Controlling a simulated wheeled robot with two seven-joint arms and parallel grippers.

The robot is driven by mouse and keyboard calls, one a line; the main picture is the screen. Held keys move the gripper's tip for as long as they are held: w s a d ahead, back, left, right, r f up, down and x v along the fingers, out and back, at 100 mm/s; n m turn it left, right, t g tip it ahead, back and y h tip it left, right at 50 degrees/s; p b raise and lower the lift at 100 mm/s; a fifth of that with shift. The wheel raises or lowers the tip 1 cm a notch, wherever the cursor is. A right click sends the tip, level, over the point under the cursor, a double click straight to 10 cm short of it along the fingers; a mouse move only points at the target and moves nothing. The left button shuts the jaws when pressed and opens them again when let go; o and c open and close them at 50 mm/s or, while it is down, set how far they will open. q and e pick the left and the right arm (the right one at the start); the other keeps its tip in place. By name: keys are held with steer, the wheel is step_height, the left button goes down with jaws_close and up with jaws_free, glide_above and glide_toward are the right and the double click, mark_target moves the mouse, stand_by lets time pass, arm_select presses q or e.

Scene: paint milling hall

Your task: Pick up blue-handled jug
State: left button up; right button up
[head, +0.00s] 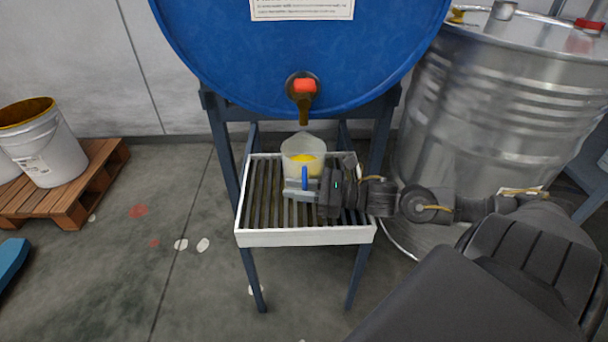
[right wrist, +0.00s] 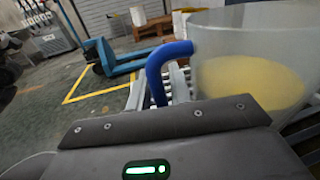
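The clear jug (head: 303,146) with yellow contents stands upright on the slatted drip tray (head: 305,237), below the tap of the blue drum. Its blue handle (head: 304,176) faces me. My right gripper (head: 292,190) reaches in from the right, with its fingers at the handle, below the jug's near side. Whether the fingers are closed on the handle is not clear. In the right wrist view the jug (right wrist: 250,75) is at the right and the blue handle (right wrist: 157,75) stands just beyond the gripper body, which hides the fingertips. My left gripper is out of view.
The blue drum (head: 230,50) with its red tap (head: 305,86) hangs close above the jug. A metal drum (head: 465,100) stands at the right, near my right arm. A white bucket (head: 45,150) sits on a wooden pallet (head: 95,175) at the left.

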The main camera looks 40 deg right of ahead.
steer(key=shift+c, duration=0.4)
jaws_close()
steer(key=shift+r, duration=0.15)
stand_by(0.7)
